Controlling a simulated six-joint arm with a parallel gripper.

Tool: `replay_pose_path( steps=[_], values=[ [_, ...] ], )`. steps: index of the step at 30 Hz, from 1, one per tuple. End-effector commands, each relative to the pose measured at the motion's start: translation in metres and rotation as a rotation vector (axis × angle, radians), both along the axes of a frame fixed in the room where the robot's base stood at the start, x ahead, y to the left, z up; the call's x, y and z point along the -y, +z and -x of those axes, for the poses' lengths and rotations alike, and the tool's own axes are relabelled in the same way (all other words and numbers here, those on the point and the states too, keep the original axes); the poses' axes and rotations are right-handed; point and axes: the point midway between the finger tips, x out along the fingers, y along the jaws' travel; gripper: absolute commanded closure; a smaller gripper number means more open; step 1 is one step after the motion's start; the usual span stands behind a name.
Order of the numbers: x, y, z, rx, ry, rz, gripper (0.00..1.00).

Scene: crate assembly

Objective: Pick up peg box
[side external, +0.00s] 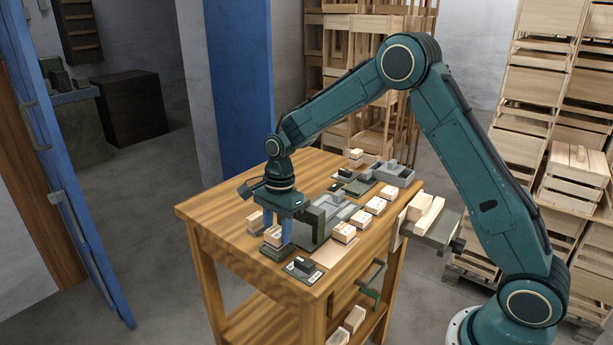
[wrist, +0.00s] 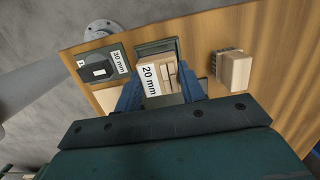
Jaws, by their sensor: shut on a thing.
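The peg box (wrist: 153,80) is a small pale wooden box with a white "20 mm" label and light pegs in it. In the wrist view it sits between the two blue fingers of my gripper (wrist: 162,88). In the side view my gripper (side external: 278,232) points down at the near left part of the table and is shut on the box (side external: 272,237). The box is at a dark green holder (side external: 277,252), which also shows behind it in the wrist view (wrist: 157,47). I cannot tell whether the box is clear of the holder.
A "30 mm" holder with a dark block (wrist: 99,70) lies left of the box in the wrist view. Another wooden box (wrist: 235,70) stands to the right. The wooden table (side external: 215,213) has more boxes and grey fixtures to the right.

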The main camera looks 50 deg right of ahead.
Motion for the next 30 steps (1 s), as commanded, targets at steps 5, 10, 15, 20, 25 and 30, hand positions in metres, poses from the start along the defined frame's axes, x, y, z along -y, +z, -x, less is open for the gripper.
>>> replay_pose_path(
  steps=[5, 10, 15, 20, 25, 30],
  values=[
    [0.0, 0.024, -0.001, 0.005, -0.001, 0.0, 0.84],
    [0.0, 0.056, -0.001, 0.006, -0.001, 0.0, 0.84],
    [0.0, 0.095, -0.001, 0.006, -0.001, 0.0, 0.84],
    [0.001, 0.13, -0.001, 0.005, -0.001, 0.0, 0.84],
    [0.001, 0.162, 0.0, 0.005, -0.001, 0.001, 0.84],
    [0.0, 0.178, 0.0, 0.002, 0.0, -0.002, 0.84]
  ],
)
